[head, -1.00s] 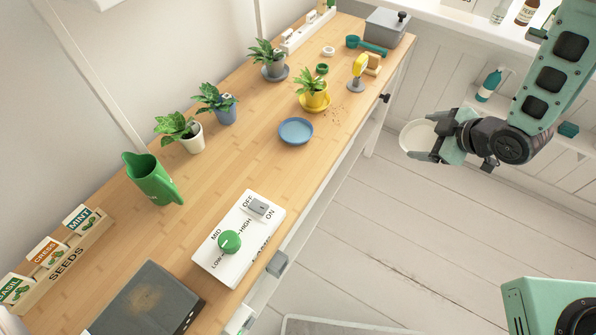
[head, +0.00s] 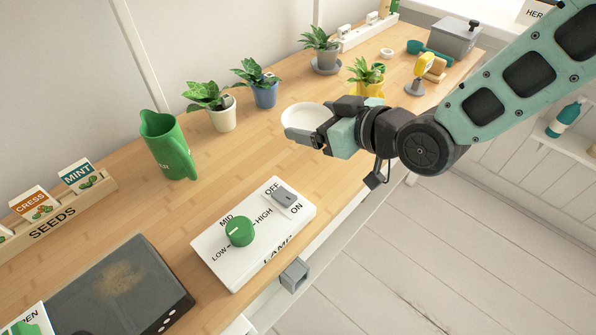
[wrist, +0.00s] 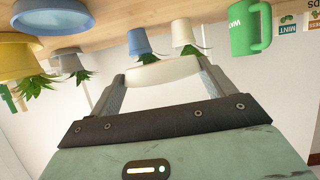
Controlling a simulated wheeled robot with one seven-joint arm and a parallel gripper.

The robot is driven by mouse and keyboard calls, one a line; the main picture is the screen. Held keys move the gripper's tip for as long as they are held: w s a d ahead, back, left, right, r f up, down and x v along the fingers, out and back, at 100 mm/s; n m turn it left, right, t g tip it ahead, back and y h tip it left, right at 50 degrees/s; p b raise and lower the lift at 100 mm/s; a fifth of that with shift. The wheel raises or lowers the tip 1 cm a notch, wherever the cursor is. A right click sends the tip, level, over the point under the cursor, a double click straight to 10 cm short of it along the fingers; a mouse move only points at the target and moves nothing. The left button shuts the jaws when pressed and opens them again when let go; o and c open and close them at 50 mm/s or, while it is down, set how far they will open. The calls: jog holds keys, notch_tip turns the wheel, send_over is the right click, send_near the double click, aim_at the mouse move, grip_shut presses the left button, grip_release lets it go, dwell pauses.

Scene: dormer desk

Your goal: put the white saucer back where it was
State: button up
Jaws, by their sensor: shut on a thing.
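The white saucer (head: 306,114) is in my gripper (head: 310,136), over the desk in the head view, in front of the potted plants. In the wrist view, which is upside down, the saucer (wrist: 162,72) spans between the two fingers (wrist: 160,88), and they are shut on it. The saucer looks roughly level; the gap to the desk is hard to judge. The white pot (head: 222,115) and the blue pot (head: 266,95) stand behind and left of it with no saucer visible under them.
A blue saucer (wrist: 52,14) shows in the wrist view; my gripper hides it in the head view. The yellow pot (head: 368,88) stands right of the saucer, the grey pot (head: 325,60) behind. A green watering jug (head: 168,146) and lamp control box (head: 255,235) stand left and in front.

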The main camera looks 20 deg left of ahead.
aim_at(306, 166)
jog(key=shift+s+a+r, duration=0.15)
jog(key=shift+s+a, duration=0.2)
jog(key=shift+a, duration=0.2)
jog(key=shift+s+a+f, duration=0.15)
jog(key=shift+a+f, duration=0.05)
jog(key=shift+f, duration=0.05)
notch_tip(306, 166, down, 9)
jog(key=shift+b, duration=0.45)
jog(key=o, duration=0.9)
jog(key=shift+f, duration=0.1)
